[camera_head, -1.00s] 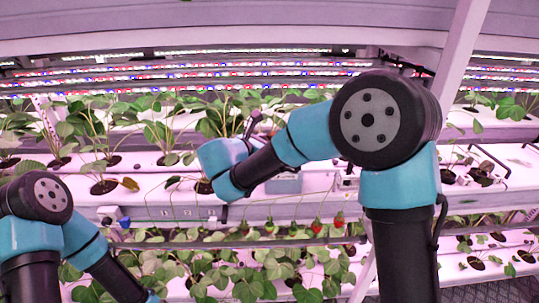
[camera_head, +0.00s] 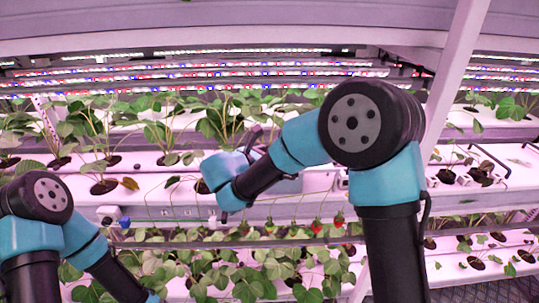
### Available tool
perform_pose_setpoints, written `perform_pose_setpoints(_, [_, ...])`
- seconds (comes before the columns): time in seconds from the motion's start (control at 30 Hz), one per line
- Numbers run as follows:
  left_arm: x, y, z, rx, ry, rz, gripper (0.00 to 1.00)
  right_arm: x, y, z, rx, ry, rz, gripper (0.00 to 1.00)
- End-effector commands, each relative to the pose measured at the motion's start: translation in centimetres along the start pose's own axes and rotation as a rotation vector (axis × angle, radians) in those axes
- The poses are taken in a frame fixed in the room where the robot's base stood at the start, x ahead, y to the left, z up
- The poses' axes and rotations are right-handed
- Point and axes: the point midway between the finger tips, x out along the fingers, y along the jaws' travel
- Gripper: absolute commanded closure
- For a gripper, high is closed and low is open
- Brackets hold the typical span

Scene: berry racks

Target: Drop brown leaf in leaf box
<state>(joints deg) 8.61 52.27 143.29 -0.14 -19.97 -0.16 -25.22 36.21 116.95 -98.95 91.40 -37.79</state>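A yellow-brown leaf (camera_head: 130,183) hangs from a small plant at a pot hole on the left of the middle shelf. My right arm reaches across the middle shelf from the right. Its wrist is to the right of that leaf and apart from it. My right gripper (camera_head: 222,219) shows only as a small dark tip by the shelf's front edge, and its fingers are too hidden to tell if they hold anything. My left arm runs down at the lower left, and its gripper is out of the frame. I cannot make out a leaf box.
Green plants stand in pot holes along the white middle shelf (camera_head: 75,190). Several red strawberries (camera_head: 317,225) hang below its front edge. Dense foliage (camera_head: 230,265) fills the lower shelf. A slanted white post (camera_head: 455,75) stands at the right.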

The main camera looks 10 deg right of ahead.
Motion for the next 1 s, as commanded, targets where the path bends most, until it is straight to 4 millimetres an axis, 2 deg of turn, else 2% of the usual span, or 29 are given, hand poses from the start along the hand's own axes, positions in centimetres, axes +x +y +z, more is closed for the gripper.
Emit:
perform_pose_setpoints(0.4, [0.0,0.0,0.0,0.0,0.0,0.0,0.37,0.16,-0.01,-0.76,-0.001,0.0,0.0,0.69])
perform_pose_setpoints(0.43, [0.0,0.0,0.0,0.0,0.0,0.0,0.37,0.16,-0.01,-0.77,-0.001,0.001,0.0,0.46])
perform_pose_setpoints(0.67, [0.0,0.0,0.0,0.0,0.0,0.0,0.37,0.17,-0.05,-0.87,-0.003,0.002,-0.001,0.24])
perform_pose_setpoints(0.7, [0.0,0.0,0.0,0.0,0.0,0.0,0.37,0.18,-0.07,-0.89,-0.003,0.002,-0.002,0.22])
perform_pose_setpoints(1.0, [0.0,0.0,0.0,0.0,0.0,0.0,0.37,0.24,-0.13,-1.07,-0.006,0.005,-0.004,0.22])
